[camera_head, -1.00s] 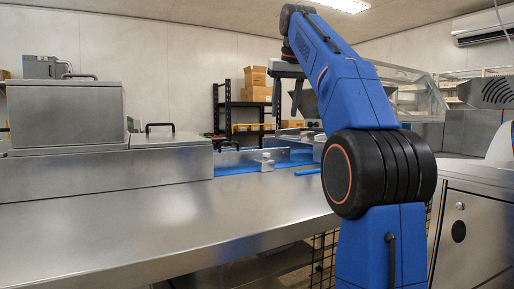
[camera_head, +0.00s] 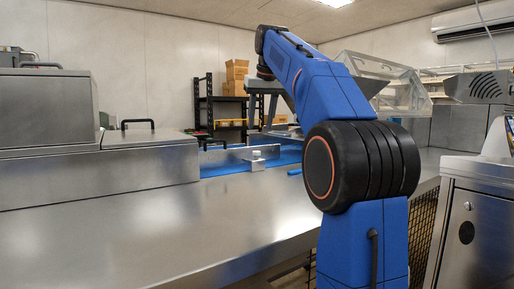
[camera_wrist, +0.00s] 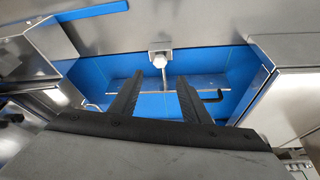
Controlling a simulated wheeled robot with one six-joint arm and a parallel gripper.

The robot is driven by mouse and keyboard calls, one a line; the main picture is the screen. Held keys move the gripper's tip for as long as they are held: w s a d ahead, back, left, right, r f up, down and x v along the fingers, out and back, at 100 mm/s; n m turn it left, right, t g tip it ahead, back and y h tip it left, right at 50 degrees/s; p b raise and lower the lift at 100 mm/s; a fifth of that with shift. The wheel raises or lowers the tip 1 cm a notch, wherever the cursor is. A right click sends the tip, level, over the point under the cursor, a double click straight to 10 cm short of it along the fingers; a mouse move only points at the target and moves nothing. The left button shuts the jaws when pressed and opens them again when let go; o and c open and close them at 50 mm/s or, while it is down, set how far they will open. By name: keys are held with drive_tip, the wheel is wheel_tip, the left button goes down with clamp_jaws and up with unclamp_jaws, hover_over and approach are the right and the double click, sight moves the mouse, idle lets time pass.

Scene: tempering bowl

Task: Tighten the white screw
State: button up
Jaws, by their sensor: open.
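The white screw (camera_wrist: 159,57) shows in the wrist view as a pale knob on a small metal bracket. It lies a little beyond my gripper's fingertips and roughly between them in the picture. In the head view the white screw (camera_head: 256,154) sits on top of the small block at the metal rail beside the blue belt. My gripper (camera_wrist: 161,74) is open, with its two dark fingers apart and nothing between them. In the head view my gripper's fingers are too small to make out behind my blue arm.
A blue belt (camera_wrist: 208,62) runs in a metal channel under my gripper. Steel housings flank the channel on both sides. A bare steel counter (camera_head: 150,225) lies in front in the head view.

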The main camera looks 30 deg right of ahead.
sight(257, 152)
drive_tip(key=x, duration=1)
drive_tip(key=shift+w+f, duration=0.1)
drive_tip(key=shift+f, duration=0.05)
drive_tip(key=c, duration=1)
